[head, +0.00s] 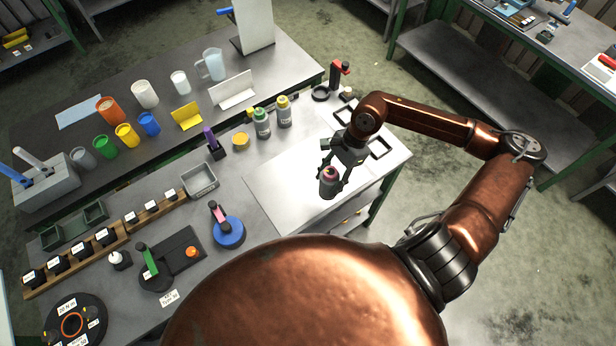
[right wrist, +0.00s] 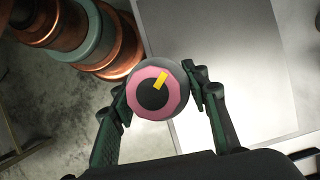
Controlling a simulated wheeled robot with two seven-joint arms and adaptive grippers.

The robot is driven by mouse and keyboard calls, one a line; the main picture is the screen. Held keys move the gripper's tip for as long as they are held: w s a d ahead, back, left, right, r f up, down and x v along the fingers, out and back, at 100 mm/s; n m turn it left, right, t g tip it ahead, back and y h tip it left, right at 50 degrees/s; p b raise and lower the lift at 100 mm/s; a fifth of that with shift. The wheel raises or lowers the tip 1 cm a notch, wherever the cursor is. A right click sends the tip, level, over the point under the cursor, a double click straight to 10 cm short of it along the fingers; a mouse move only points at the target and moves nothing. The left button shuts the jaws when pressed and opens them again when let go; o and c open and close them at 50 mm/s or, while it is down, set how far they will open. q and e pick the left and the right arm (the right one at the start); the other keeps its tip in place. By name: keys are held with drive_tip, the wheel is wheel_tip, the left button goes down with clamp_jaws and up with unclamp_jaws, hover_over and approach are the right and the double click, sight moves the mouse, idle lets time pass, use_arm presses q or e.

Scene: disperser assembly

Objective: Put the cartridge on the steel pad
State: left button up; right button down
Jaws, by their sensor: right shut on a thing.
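The cartridge is a grey cylinder with a pink ring, a dark centre and a yellow mark on top (right wrist: 158,92). My right gripper (head: 338,172) is shut on the cartridge (head: 328,187), one finger on each side of it. The steel pad (head: 285,190) is a bare, pale flat sheet on the near bench's right part. In the head view the cartridge overlaps the pad; its height above it is hard to tell. In the right wrist view the pad (right wrist: 230,60) lies right of the cartridge, with floor to its left. My left gripper is not in view.
Behind the pad stand a green-capped bottle (head: 262,123) and a yellow-capped bottle (head: 284,111). A red-and-black stand (head: 336,76) is at the back edge. A grey tray (head: 200,180) and a blue round base (head: 229,232) lie to the left.

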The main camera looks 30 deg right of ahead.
drive_tip(key=s+d+r+m+t, duration=0.1)
drive_tip(key=s+r+m+t, duration=0.3)
drive_tip(key=m, duration=0.4)
drive_tip(key=shift+w+a+f+g+h+b, duration=0.25)
drive_tip(key=shift+w+f+b, duration=0.25)
drive_tip(key=shift+w+b, duration=0.25)
drive_tip(key=shift+w+a+f+g+h+b, duration=0.15)
drive_tip(key=shift+w+f+g+h+b, duration=0.1)
drive_tip(key=shift+w+f+b, duration=0.4)
drive_tip(key=w+f, duration=0.3)
drive_tip(key=w+a+f+p, duration=0.1)
drive_tip(key=w+f, duration=0.2)
drive_tip(key=f, duration=0.1)
drive_tip(key=w+a+f, duration=0.1)
drive_tip(key=w+f, duration=0.2)
drive_tip(key=shift+w+f, duration=0.2)
drive_tip(key=shift+w, duration=0.05)
drive_tip(key=shift+f, duration=0.1)
